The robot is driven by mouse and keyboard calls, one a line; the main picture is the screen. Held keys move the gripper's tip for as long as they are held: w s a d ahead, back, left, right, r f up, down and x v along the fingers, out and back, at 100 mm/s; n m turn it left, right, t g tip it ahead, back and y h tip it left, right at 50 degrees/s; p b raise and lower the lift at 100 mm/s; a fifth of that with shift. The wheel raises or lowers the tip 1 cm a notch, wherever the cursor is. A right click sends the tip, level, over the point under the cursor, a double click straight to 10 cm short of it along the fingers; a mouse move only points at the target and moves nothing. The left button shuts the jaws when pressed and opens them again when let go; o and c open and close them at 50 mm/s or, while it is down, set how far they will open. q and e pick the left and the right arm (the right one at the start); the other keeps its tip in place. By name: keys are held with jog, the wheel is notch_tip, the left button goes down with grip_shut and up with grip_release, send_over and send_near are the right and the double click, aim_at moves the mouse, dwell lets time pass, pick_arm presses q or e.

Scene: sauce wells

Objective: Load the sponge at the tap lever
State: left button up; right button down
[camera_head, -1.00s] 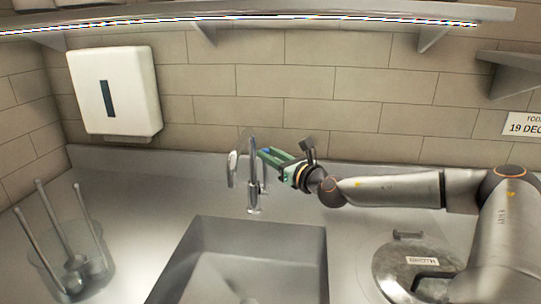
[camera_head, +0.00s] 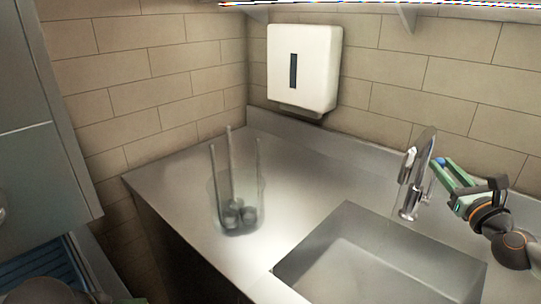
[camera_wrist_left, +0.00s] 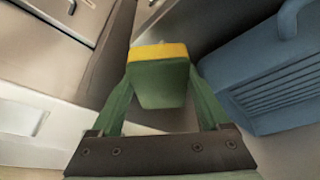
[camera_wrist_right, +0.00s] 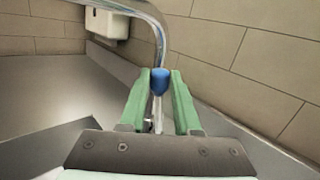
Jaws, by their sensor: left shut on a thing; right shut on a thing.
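The silver tap (camera_head: 414,178) stands behind the sink at the right of the head view. Its blue-tipped lever (camera_wrist_right: 159,82) sits between the fingers of my right gripper (camera_head: 443,170), which is shut on it; the right wrist view shows this gripper (camera_wrist_right: 160,85) too. The sponge (camera_wrist_left: 160,82), green with a yellow layer, shows only in the left wrist view. My left gripper (camera_wrist_left: 162,88) is shut on it, one finger on each side. The left gripper is outside the head view.
A clear container (camera_head: 237,220) with several long-handled utensils stands left of the sink (camera_head: 380,275). A white dispenser (camera_head: 303,68) hangs on the wall. A blue ribbed object (camera_wrist_left: 270,80) is right of the sponge in the left wrist view. The counter between container and sink is clear.

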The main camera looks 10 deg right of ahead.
jog(key=c, duration=0.6)
grip_release()
